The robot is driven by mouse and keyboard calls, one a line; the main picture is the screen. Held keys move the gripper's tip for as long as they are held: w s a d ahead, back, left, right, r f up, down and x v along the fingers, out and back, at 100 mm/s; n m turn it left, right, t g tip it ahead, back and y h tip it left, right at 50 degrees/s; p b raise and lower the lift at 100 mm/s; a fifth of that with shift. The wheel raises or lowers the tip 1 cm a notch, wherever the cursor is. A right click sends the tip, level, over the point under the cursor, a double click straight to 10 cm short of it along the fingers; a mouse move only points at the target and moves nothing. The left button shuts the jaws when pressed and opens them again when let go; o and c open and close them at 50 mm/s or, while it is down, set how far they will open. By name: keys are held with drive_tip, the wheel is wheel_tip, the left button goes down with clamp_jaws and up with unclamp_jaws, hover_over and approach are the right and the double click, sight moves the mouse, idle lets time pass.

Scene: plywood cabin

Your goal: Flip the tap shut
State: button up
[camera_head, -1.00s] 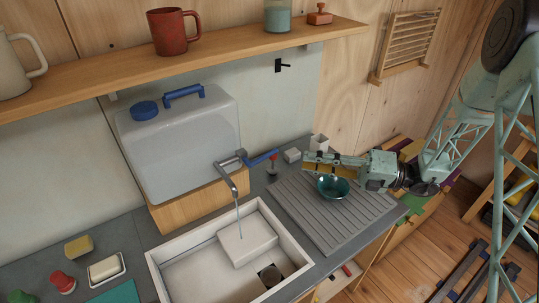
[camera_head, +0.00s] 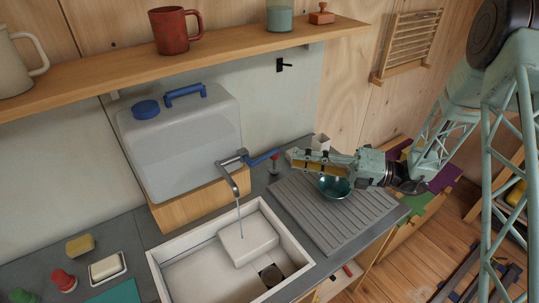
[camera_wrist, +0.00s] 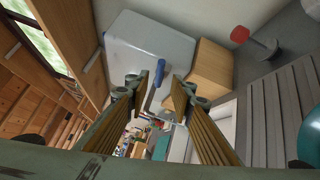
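The metal tap (camera_head: 232,160) sticks out at the base of the grey water container. Its blue lever (camera_head: 262,158) points right and slightly up, toward my gripper. A thin stream of water (camera_head: 239,218) runs from the spout into the sink. My gripper (camera_head: 293,160) is to the right of the lever's tip, above the draining board, apart from it. In the wrist view my gripper (camera_wrist: 168,98) has its two fingers apart with nothing held. The blue lever (camera_wrist: 160,71) shows ahead, just beyond the gap between the fingertips.
The grey container (camera_head: 180,135) stands on a wooden block (camera_head: 190,206) behind the white sink (camera_head: 185,280). A red-topped object (camera_head: 273,163) stands near the lever's tip. A teal bowl (camera_head: 335,188) sits on the ribbed draining board (camera_head: 325,220) below my gripper. A shelf (camera_head: 220,38) runs above.

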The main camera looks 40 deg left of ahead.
sight(270, 153)
drive_tip(key=shift+x, duration=5.05)
drive_tip(key=shift+c, duration=0.7)
clamp_jaws()
